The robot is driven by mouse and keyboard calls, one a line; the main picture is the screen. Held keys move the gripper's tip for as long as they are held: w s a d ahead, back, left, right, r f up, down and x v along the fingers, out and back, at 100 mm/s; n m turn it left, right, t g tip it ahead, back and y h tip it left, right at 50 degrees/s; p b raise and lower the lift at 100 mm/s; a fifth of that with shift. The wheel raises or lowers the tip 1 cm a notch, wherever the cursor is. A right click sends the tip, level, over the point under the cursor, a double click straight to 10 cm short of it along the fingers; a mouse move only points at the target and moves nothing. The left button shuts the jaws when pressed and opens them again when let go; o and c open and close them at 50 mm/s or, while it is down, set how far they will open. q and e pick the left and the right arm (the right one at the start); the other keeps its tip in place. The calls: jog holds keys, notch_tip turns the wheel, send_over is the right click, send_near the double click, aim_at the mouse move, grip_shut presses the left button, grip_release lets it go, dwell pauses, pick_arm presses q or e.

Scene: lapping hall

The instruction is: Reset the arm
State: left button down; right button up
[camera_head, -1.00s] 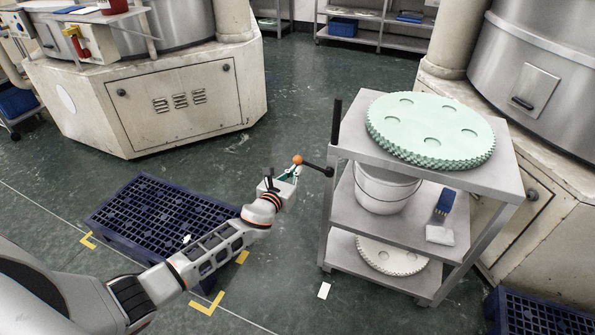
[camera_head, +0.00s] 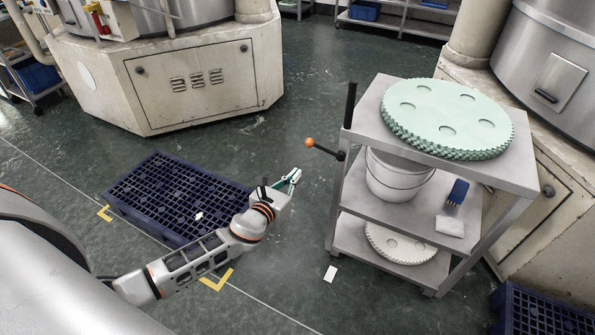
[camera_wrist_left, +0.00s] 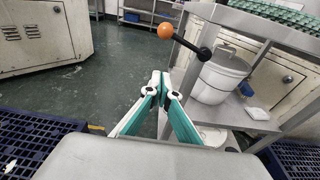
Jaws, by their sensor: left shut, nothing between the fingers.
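My left gripper (camera_head: 292,178) is shut and empty, held over the open floor to the left of the steel trolley (camera_head: 346,215). Its teal fingers also show in the left wrist view (camera_wrist_left: 161,82), with the tips together. The lever with an orange ball (camera_head: 309,143) sticks out from the trolley's left side, just up and right of the fingertips in the head view and apart from them. The ball also shows in the left wrist view (camera_wrist_left: 165,30), beyond the fingers. My right gripper is not in view.
The trolley carries a pale green toothed disc (camera_head: 447,116), a white bucket (camera_head: 392,185), a blue brush (camera_head: 457,192) and a white disc (camera_head: 402,246). A dark blue plastic pallet (camera_head: 125,190) lies on the floor below my left arm. Floor beyond the gripper is clear.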

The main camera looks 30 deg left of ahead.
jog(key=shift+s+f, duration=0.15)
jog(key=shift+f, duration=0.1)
pick_arm(q)
jog(key=s+d+f+n+g+p, duration=0.2)
jog(key=s+d+n, duration=0.1)
jog(key=s+n, duration=0.7)
jog(key=s+d+f+n+g+h+p, duration=0.1)
jog(key=s+d+f+n+g+p, duration=0.1)
jog(key=s+n, duration=0.9)
jog(key=s+d+f+n+g+h+p, duration=0.1)
jog(key=s+d+n, duration=0.3)
jog(key=s+n, duration=0.7)
jog(key=shift+s+d+f+g+p, duration=0.4)
jog(key=shift+s+f+p, duration=0.25)
jog(key=shift+s+f, duration=0.05)
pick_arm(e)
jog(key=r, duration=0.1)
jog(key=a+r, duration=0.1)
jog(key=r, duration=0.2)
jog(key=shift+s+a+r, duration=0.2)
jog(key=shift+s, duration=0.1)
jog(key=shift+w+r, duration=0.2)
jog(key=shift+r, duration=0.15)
